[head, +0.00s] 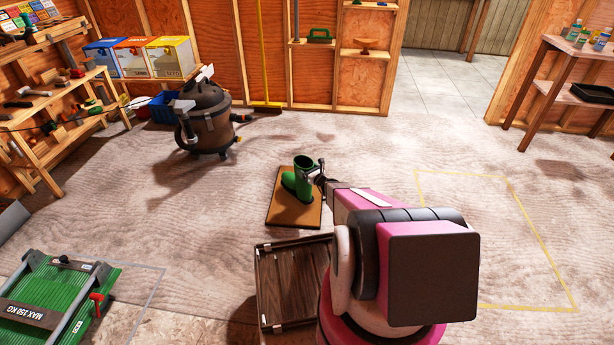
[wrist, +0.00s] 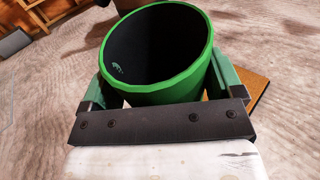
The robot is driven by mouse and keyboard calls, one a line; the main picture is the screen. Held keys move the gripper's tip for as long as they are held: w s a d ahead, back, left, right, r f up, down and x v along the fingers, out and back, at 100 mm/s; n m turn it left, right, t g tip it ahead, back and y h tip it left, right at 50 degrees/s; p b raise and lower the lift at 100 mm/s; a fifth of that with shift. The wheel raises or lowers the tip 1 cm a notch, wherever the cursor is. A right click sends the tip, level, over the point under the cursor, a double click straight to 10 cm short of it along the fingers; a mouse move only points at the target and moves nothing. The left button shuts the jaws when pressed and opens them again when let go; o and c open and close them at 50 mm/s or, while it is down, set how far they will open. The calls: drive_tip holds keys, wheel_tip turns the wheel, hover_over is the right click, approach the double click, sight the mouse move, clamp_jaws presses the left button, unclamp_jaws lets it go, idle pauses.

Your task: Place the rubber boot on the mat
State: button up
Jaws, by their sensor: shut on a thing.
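The green rubber boot (head: 303,167) stands roughly upright over the brown mat (head: 290,214), with its foot pointing left. I cannot tell whether its sole touches the mat or hangs just above it. My gripper (head: 318,170) is shut on the boot's shaft near the top, from the right. In the wrist view the boot's round green rim (wrist: 160,92) and dark inside fill the space between the two fingers of my gripper (wrist: 163,80). A corner of the mat (wrist: 252,90) shows behind the right finger. The boot's foot is hidden there.
A wooden crate (head: 264,290) lies just in front of the mat. A dark shop vacuum (head: 207,115) stands behind left. A green platform (head: 85,290) is at front left. The floor right of the mat is clear, with a yellow outlined rectangle (head: 520,208).

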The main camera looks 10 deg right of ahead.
drive_tip(key=shift+f, duration=1.85)
drive_tip(key=o, duration=1.6)
